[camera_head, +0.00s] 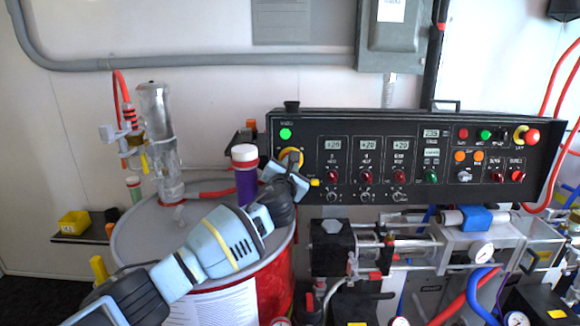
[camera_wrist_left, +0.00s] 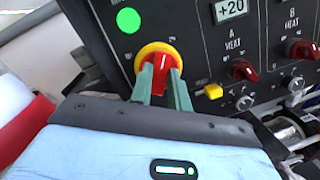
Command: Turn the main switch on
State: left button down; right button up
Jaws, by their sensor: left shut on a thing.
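The main switch is a red knob on a yellow round plate, at the left end of the black control panel. In the left wrist view the red knob (camera_wrist_left: 161,68) stands between the two green-grey fingers of my left gripper (camera_wrist_left: 160,88), which is shut on it. The knob's handle points roughly upright in that view. In the head view the yellow plate (camera_head: 291,151) shows only in part, because my left gripper (camera_head: 290,163) covers the knob. A green light (camera_head: 285,134) glows just above the switch. My right gripper is not in view.
The black control panel (camera_head: 310,121) holds several other red knobs, lit displays and a red button (camera_head: 532,136) at far right. A red drum (camera_head: 278,285) with a grey lid stands below my left arm. A purple cylinder (camera_head: 246,185) stands close beside the gripper. Pumps and hoses fill the lower right.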

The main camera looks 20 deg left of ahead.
pick_arm(q)
jog(key=shift+m+h, duration=0.4)
jog(key=shift+m, duration=0.9)
jog(key=c, duration=1.3)
grip_release()
jog(key=shift+c, duration=0.2)
jog(key=shift+s, duration=0.1)
jog(key=s, duration=0.7)
jog(key=shift+s+d, duration=0.35)
